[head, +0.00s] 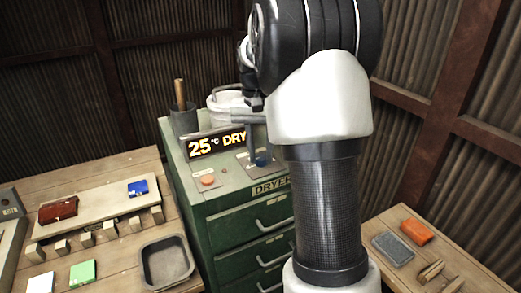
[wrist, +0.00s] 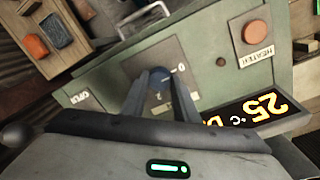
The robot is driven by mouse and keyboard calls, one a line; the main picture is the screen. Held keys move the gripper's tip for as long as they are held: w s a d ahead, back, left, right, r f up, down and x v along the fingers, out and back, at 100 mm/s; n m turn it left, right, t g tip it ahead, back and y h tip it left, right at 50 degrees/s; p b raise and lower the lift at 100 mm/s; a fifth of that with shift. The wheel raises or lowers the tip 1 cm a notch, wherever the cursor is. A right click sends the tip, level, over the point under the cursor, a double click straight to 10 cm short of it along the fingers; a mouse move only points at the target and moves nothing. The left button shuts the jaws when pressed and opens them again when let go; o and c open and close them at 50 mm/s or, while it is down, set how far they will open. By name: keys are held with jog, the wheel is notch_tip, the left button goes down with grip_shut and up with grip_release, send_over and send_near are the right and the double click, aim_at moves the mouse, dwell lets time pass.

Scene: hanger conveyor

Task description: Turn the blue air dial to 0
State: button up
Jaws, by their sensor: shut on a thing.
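A "0" mark shows on the plate just beside the dial in that view. The dial's pointer is mostly hidden by the fingers, so I cannot tell its exact setting. In the head view my arm covers part of the cabinet, and my gripper (head: 255,140) comes down onto the dial.
The display (head: 216,144) reads 25 °C DRY. An orange heater button (head: 207,180) sits left of the dial. A dark cup with a stick (head: 183,115) stands at the back corner. Wooden benches with a grey tray (head: 166,262) and an orange block (head: 417,232) flank the cabinet.

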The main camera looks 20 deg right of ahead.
aim_at(258, 157)
dwell(0.4)
jog(key=o, duration=1.1)
jog(key=shift+c, duration=0.2)
notch_tip(258, 157, up, 18)
jog(key=p, duration=0.2)
jog(key=shift+w+a+f, duration=0.2)
jog(key=shift+a+f, duration=0.05)
jog(key=shift+a, duration=0.1)
